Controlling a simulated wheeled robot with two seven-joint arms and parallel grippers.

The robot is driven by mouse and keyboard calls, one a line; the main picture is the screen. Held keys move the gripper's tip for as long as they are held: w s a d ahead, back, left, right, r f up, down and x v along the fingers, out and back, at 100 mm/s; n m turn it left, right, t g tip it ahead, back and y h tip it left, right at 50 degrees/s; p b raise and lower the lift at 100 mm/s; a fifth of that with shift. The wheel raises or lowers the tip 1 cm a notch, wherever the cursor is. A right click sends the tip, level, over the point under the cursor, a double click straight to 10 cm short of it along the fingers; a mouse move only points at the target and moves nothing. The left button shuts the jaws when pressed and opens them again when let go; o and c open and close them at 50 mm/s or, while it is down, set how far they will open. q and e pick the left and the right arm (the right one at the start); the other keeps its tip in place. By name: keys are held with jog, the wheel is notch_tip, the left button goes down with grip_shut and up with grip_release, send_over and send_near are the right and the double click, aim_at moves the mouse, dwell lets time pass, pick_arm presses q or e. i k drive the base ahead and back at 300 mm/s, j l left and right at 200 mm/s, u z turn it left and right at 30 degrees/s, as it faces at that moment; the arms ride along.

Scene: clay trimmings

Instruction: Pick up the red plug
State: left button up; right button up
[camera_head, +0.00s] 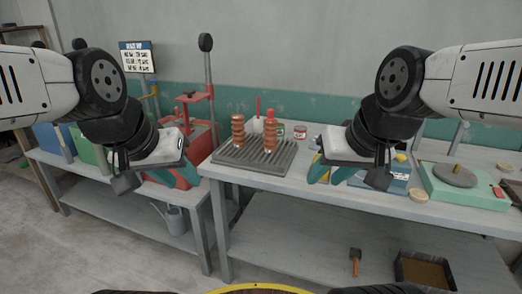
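A red plug-like piece (271,113) sits on top of the right one of two ribbed copper-coloured columns, on a dark slatted tray (240,158) on the bench. A second, slim red upright piece (258,106) stands behind the columns; I cannot tell its base. My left gripper (178,180) hangs left of the tray, its teal fingers apart and empty. My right gripper (330,176) hangs right of the tray, over the bench's front part, its teal fingers apart with nothing between them. Neither gripper touches the red pieces or the columns.
The left copper column (238,131) stands beside the right one (270,135). Small jars (300,132) stand behind the tray. A green turntable device (462,184) is at right. A red press (196,105) stands at left. The bench front (290,185) is bare.

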aim_at(271, 112)
jog(key=i+j+z, duration=0.1)
jog(key=i+j, duration=0.3)
jog(key=i, duration=0.15)
jog(key=i+j+z, duration=0.1)
jog(key=i+j, duration=0.35)
jog(key=i, duration=0.05)
